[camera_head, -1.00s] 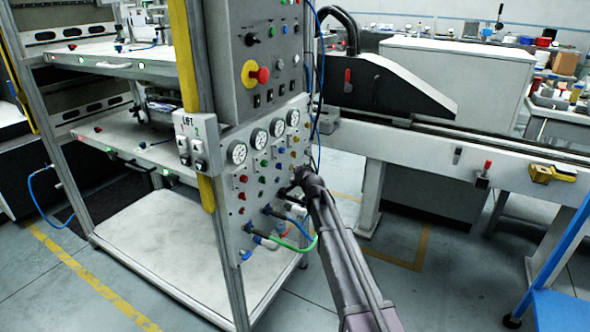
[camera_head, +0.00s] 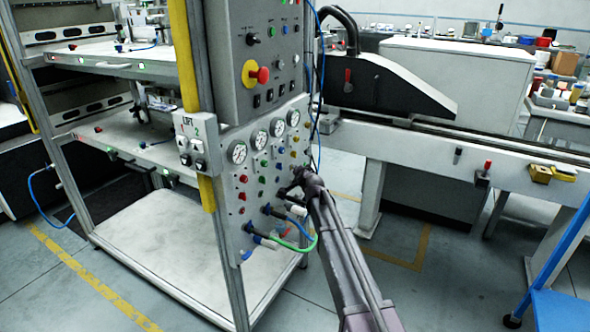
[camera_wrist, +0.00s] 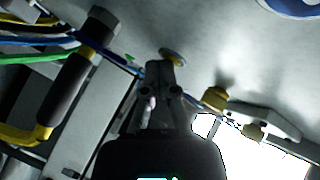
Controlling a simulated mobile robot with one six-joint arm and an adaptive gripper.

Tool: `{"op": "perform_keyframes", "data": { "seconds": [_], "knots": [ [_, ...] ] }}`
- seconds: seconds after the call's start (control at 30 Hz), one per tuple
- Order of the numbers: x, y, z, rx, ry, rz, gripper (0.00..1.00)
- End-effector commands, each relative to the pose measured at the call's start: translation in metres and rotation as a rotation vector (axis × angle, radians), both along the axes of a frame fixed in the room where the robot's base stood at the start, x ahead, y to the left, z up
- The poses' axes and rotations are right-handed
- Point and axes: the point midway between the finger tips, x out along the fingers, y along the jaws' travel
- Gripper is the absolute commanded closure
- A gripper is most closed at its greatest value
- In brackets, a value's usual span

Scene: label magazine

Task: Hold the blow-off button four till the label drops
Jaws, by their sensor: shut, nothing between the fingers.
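A grey control panel (camera_head: 232,205) carries columns of red, green, blue and yellow buttons under round gauges. My gripper (camera_head: 281,193) is in front of the lower part of the rightmost column, under the fourth gauge (camera_head: 293,117). I cannot make out any label.
A green hose (camera_head: 292,246) and a blue hose (camera_head: 298,228) hang from fittings below my gripper. A red emergency stop on a yellow base (camera_head: 253,74) sits higher up. A long conveyor (camera_head: 420,155) stands to the right, with open floor in front.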

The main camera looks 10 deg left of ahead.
Motion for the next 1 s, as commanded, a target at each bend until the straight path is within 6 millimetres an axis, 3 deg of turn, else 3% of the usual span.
{"op": "perform_keyframes", "data": {
  "seconds": [0.63, 1.0],
  "knots": [
    [0.0, 0.0, 0.0, 0.0, 0.001, 0.001, 1.0],
    [-0.005, -0.012, 0.0, 0.001, 0.0, 0.0, 1.0]
  ]
}}
